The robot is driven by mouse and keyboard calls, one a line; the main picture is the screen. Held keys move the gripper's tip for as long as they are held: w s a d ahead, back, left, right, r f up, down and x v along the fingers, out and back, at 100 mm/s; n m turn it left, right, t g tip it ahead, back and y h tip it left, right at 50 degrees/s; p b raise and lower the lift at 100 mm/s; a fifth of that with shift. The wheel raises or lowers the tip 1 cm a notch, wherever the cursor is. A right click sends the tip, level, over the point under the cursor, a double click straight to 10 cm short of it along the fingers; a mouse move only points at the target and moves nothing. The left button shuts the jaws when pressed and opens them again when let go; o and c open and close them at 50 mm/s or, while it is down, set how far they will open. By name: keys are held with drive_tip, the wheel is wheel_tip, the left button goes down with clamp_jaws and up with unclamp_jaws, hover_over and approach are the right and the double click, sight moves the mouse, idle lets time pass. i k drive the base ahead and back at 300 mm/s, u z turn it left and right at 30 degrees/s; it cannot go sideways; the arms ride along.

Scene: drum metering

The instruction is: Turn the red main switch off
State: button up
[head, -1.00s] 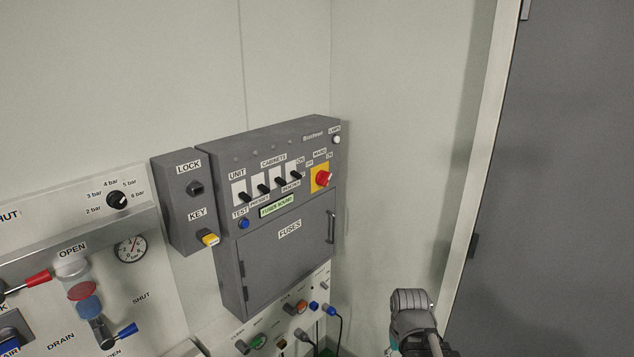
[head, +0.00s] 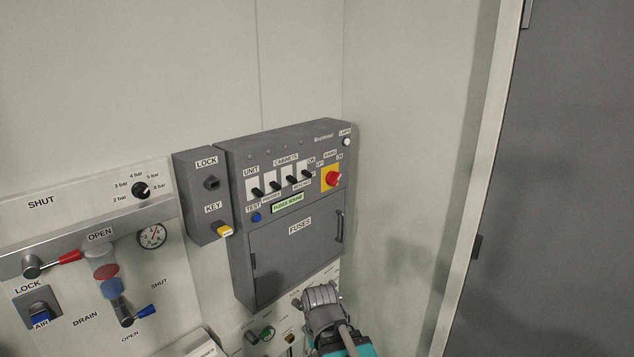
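The red main switch (head: 333,179) is a round red knob on a yellow plate (head: 326,187) at the upper right of the grey fuse cabinet (head: 300,262). Labels for MAINS and ON show above it; its exact knob angle is too small to read. Part of my arm (head: 325,312) shows at the bottom, in front of the cabinet's lower edge and below the switch, apart from it in the picture. My gripper's fingers do not show.
Several black toggle switches (head: 274,188) sit left of the red knob. A LOCK and KEY box (head: 203,195) stands left of the cabinet. A panel with a gauge (head: 152,236) and levers is at far left. The right wall (head: 405,150) and a grey door (head: 560,180) bound the right side.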

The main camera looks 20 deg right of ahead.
sight(332, 177)
drive_tip(key=u, duration=0.75)
drive_tip(key=k, duration=0.75)
drive_tip(key=z, duration=0.95)
drive_tip(key=i, duration=0.95)
